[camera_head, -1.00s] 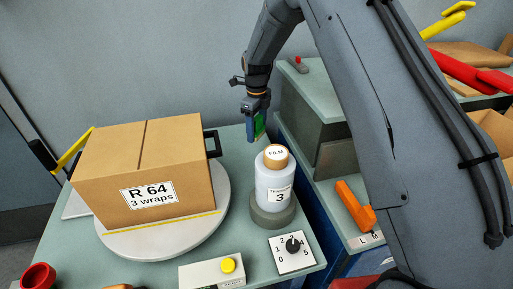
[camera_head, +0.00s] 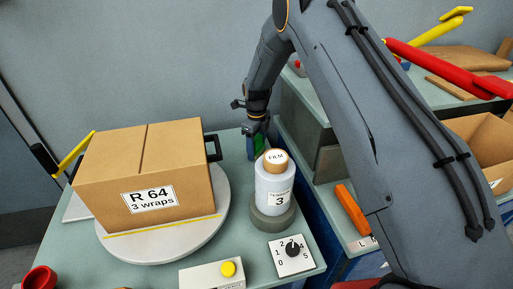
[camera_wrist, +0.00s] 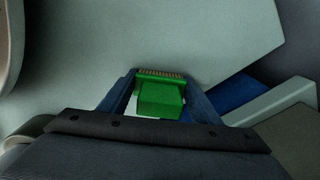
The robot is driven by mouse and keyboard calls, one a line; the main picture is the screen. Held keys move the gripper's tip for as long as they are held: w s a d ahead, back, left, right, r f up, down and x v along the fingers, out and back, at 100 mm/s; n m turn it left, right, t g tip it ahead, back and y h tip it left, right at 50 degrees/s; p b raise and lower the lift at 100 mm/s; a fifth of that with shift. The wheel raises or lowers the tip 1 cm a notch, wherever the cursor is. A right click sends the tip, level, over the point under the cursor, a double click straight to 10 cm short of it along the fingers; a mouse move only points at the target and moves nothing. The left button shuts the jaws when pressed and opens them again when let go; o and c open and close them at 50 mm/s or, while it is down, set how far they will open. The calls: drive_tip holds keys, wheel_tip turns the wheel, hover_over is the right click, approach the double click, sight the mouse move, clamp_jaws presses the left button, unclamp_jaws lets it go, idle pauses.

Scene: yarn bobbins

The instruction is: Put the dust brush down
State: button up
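The green dust brush (camera_wrist: 160,99) sits between the two blue fingers of my gripper (camera_wrist: 161,90) in the wrist view, its bristle edge facing away from the wrist. The fingers appear closed on it. In the head view my gripper (camera_head: 256,146) points down behind the film roll, low over the back of the green-grey table (camera_head: 232,137). A little of the brush (camera_head: 259,143) shows green there. The film roll partly hides its lower end, and I cannot tell whether the brush touches the table.
A film roll (camera_head: 275,190) stands in front of my gripper. A cardboard box (camera_head: 150,175) on a round turntable (camera_head: 160,245) is to the left. A grey-green cabinet (camera_head: 307,120) stands to the right. A dial (camera_head: 292,252) and a yellow button (camera_head: 228,269) are at the front.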

drive_tip(key=o, duration=0.4)
drive_tip(key=shift+r, duration=0.1)
wheel_tip(320, 180, up, 12)
drive_tip(key=shift+r+b, duration=0.1)
drive_tip(key=shift+b, duration=0.25)
drive_tip(key=s+d+r+n, duration=0.4)
drive_tip(key=s+d+n, duration=0.2)
drive_tip(key=s+d, duration=0.15)
drive_tip(key=s+d+r+n, duration=0.4)
drive_tip(key=s+d+n, duration=0.2)
drive_tip(key=s, duration=0.3)
drive_tip(key=s+d+n, duration=0.2)
drive_tip(key=s+n, duration=0.1)
drive_tip(key=s, duration=0.4)
drive_tip(key=s+d+n, duration=0.2)
drive_tip(key=s+n, duration=0.2)
drive_tip(key=s, duration=0.3)
drive_tip(key=s+d+n, duration=0.1)
drive_tip(key=s+n, duration=0.3)
drive_tip(key=s, duration=0.3)
drive_tip(key=shift+d, duration=0.4)
